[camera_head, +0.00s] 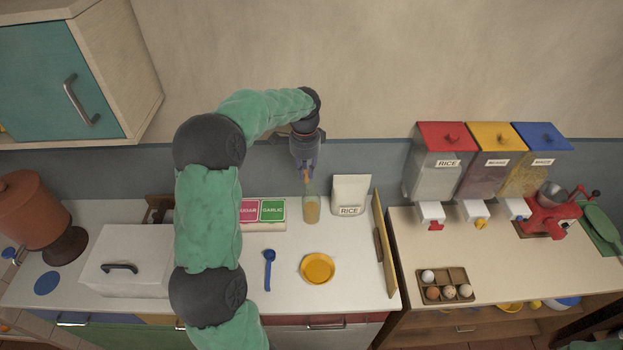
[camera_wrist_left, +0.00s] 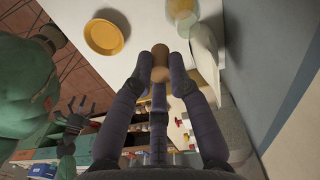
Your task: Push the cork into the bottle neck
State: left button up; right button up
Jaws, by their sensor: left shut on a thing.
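My left gripper (camera_head: 305,170) is shut on the brown cork (camera_head: 306,178), fingers pointing down. The cork also shows between the fingertips in the left wrist view (camera_wrist_left: 160,62). The clear bottle (camera_head: 312,209), with tan contents, stands upright on the white counter just below the gripper. In the left wrist view the bottle (camera_wrist_left: 182,8) is just beyond the fingertips. I cannot tell whether the cork touches the neck. What seems to be my right gripper (camera_wrist_left: 76,110) is small at the lower left of the left wrist view, far from the bottle.
A white rice bag (camera_head: 350,195) stands right of the bottle, and spice boxes (camera_head: 262,211) stand left. A yellow dish (camera_head: 318,268) and a blue spoon (camera_head: 268,268) lie in front. A wooden board (camera_head: 385,245) edges the counter's right side. The wall is close behind.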

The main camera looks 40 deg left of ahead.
pick_arm(q)
jog(key=w+f, duration=0.2)
jog(key=f, duration=0.1)
jog(key=w+a+f, duration=0.1)
jog(key=w+f, duration=0.1)
jog(key=shift+f, duration=0.1)
notch_tip(320, 180, down, 3)
jog(key=shift+w+a+f, duration=0.15)
jog(key=shift+f, duration=0.05)
jog(key=shift+f, duration=0.15)
jog(key=o, duration=0.7)
notch_tip(320, 180, up, 12)
jog(key=shift+r, duration=0.2)
